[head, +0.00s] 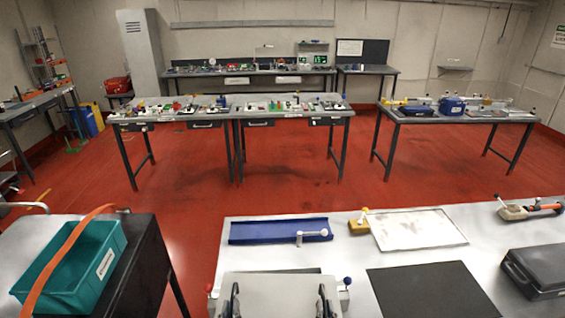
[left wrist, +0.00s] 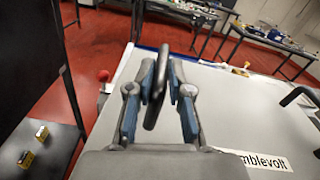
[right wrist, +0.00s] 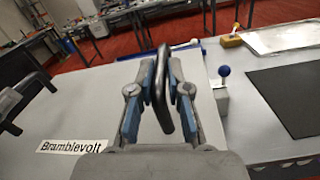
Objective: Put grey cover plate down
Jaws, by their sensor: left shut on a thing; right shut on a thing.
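The grey cover plate (head: 278,288) is at the bottom centre of the head view, near the table's front edge. It looks about level, with black handles on its left (head: 235,300) and right (head: 322,300). The plate also shows in the left wrist view (left wrist: 235,115) and the right wrist view (right wrist: 70,115), with a "Bramblevolt" label. My left gripper (left wrist: 158,82) is shut on the left handle, and my right gripper (right wrist: 162,80) is shut on the right handle. Whether the plate touches anything beneath is hidden.
A red knob (left wrist: 103,75) and a blue knob (right wrist: 224,71) stand beside the plate. On the table are a blue tray (head: 275,233), a dark mat (head: 428,290), a pale framed sheet (head: 418,229) and a dark case (head: 540,268). A teal bin (head: 75,270) stands left.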

